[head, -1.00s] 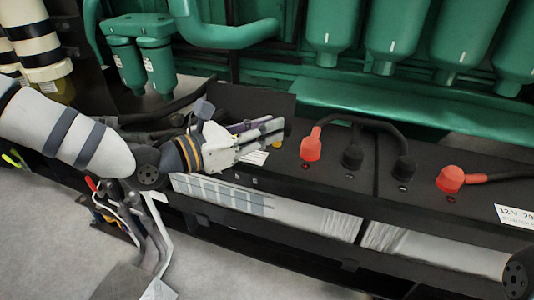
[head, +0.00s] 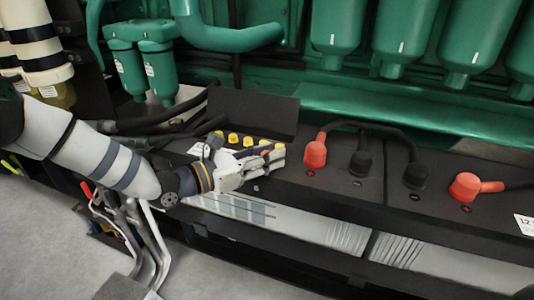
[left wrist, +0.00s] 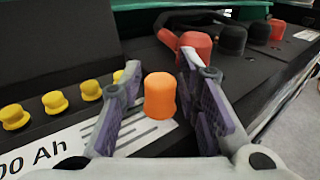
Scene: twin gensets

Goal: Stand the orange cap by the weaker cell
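The orange cap (left wrist: 160,96) stands upright on the battery top by a printed label in the left wrist view. My left gripper (left wrist: 165,92) is open, with one finger on each side of the cap and small gaps showing. Several yellow cell caps (left wrist: 55,102) stand in a row behind and left of the orange cap. They also show in the head view (head: 233,138). Which cell is weaker does not show.
A red terminal cover (head: 315,155) and black covers (head: 361,162) with cables stand right of the gripper. A raised black panel (head: 255,112) rises behind the yellow caps. Green engine parts (head: 340,35) overhang the back. Hoses (head: 150,240) hang below my left arm.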

